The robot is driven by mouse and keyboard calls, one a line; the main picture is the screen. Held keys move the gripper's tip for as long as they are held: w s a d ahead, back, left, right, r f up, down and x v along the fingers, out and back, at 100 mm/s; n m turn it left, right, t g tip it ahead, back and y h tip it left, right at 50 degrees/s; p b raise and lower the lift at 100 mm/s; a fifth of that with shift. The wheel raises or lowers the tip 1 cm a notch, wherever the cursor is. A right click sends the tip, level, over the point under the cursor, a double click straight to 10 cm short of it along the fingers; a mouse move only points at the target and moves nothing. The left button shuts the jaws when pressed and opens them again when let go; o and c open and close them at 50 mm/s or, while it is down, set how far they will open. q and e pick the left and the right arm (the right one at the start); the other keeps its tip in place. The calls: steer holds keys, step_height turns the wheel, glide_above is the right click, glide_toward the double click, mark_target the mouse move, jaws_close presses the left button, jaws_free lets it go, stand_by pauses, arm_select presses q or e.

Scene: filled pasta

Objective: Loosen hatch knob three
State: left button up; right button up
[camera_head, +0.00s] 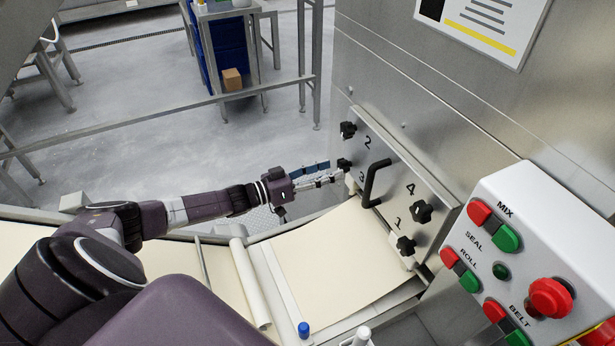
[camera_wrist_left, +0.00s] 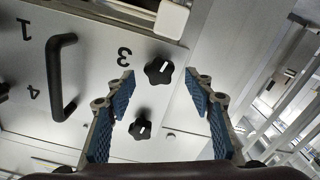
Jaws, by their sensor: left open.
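Hatch knob three is a black star-shaped knob (camera_head: 344,165) beside the "3" on the metal hatch plate (camera_head: 395,190). In the left wrist view, knob three (camera_wrist_left: 158,70) sits beside an upside-down "3", with a pale mark on its face. My left gripper (camera_head: 330,172) reaches in from the left, close to knob three. In the left wrist view, the open blue-padded fingers (camera_wrist_left: 162,82) appear on either side of knob three; I cannot tell whether they touch it. My right gripper is not in view.
Knob two (camera_head: 348,129) is above knob three; knobs four (camera_head: 422,211) and one (camera_head: 405,245) are to the right. A black handle (camera_head: 370,184) stands out between them. A button box (camera_head: 530,250) is at right. A pasta sheet (camera_head: 335,265) lies below.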

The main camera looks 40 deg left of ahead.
arm_select(q)
steer(key=v, duration=0.9)
stand_by(0.3)
